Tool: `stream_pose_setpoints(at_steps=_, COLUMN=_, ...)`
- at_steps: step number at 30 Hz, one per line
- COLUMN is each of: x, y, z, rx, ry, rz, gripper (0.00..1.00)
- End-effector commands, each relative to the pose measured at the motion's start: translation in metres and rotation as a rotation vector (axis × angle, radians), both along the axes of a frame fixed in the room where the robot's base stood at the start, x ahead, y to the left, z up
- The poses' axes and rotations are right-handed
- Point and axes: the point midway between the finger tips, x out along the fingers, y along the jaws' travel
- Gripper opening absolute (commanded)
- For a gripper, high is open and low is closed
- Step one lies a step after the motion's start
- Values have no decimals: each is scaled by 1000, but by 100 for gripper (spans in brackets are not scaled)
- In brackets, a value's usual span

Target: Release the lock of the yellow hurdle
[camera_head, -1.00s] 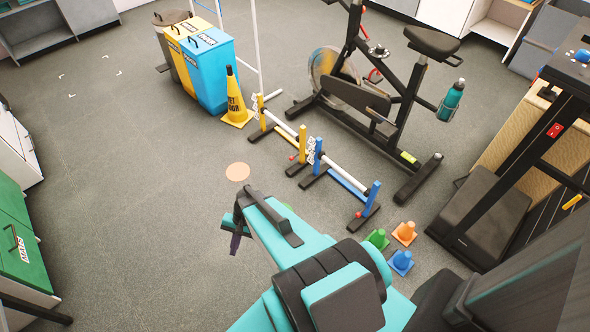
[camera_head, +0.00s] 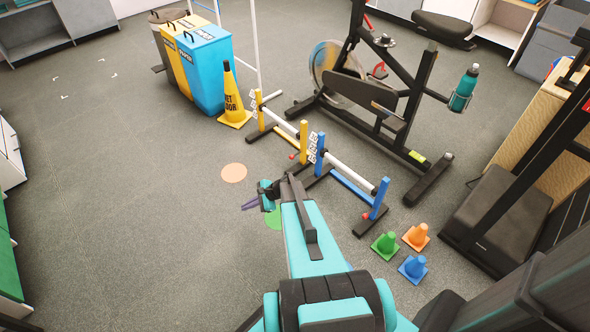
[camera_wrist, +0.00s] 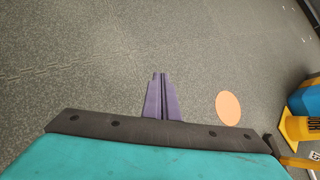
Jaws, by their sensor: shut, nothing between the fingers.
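A blue hurdle (camera_head: 378,198) stands right of the yellow one. Small green (camera_head: 386,244), orange (camera_head: 416,236) and blue cones (camera_head: 413,267) stand nearer. A yellow floor cone (camera_head: 233,103) and bins (camera_head: 205,70) stand behind. An exercise bike (camera_head: 385,110) is at right. Left floor is clear.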

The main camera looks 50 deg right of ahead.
Motion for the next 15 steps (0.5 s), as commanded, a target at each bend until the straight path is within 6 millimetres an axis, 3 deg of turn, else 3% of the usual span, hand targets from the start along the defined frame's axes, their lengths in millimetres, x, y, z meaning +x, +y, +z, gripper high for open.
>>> stream_pose_setpoints(at_steps=1, x=6, y=-20, z=-17, rx=20, ry=-8, rz=-53, gripper=0)
stream_pose_setpoints(at_steps=15, x=28, y=-184, z=-66, rx=236, ry=-98, rz=-509, gripper=0)
